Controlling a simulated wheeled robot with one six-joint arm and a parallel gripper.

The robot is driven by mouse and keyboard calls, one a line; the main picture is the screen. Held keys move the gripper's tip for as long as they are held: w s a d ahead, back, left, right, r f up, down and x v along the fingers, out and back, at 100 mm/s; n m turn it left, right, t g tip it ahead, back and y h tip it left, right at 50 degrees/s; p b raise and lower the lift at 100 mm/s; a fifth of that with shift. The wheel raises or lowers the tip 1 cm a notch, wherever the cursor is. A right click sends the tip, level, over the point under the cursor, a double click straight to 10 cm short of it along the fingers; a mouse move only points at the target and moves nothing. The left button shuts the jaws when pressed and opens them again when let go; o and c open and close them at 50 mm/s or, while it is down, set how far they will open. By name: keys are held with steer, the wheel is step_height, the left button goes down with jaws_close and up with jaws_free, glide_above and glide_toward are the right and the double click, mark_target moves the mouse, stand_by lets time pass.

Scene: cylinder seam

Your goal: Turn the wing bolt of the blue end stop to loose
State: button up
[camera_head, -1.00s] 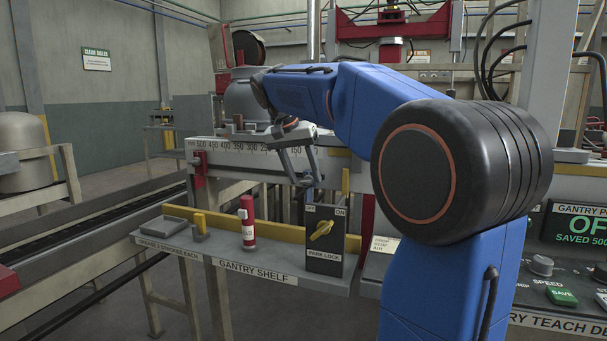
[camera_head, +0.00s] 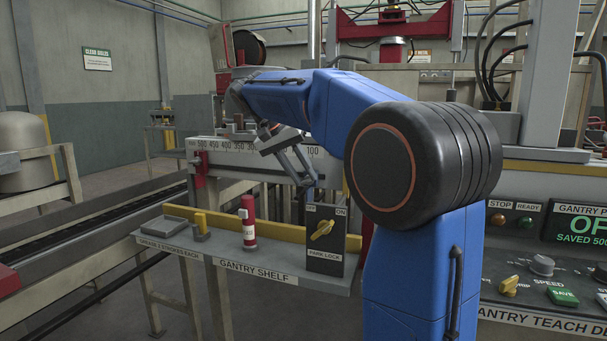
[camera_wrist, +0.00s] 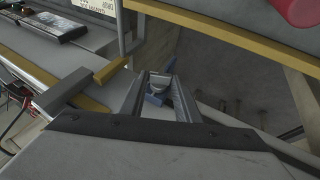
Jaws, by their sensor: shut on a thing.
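My gripper (camera_head: 308,183) hangs at the end of my blue arm, in front of the ruled rail and just behind the park lock box. Its two fingers also show in the wrist view (camera_wrist: 160,88), closed on a small grey piece, the wing bolt (camera_wrist: 158,86). A bit of blue (camera_wrist: 154,99), which looks like the blue end stop, shows between and below the fingers. Most of the end stop is hidden by the fingers. In the head view I cannot make out the bolt or the blue stop.
The gantry shelf (camera_head: 180,245) holds a red grease tube (camera_head: 248,222) and the park lock box (camera_head: 326,240) with a yellow knob. A red stop (camera_head: 200,172) sits on the ruled rail's left end. The teach desk (camera_head: 545,290) is at right.

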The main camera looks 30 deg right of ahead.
steer(key=g+h, duration=0.1)
steer(key=g, duration=0.1)
steer(key=w+h, duration=0.1)
steer(key=shift+a+f+n+g+h, duration=0.3)
steer(key=shift+a+n+g, duration=0.05)
steer(key=shift+n+g, duration=0.05)
steer(key=shift+f+n+g+h, duration=0.2)
steer(key=shift+n+g+h, duration=0.1)
steer(key=shift+g+h, duration=0.5)
steer(key=o, duration=1)
steer(key=shift+o, duration=0.2)
steer(key=shift+a, duration=0.1)
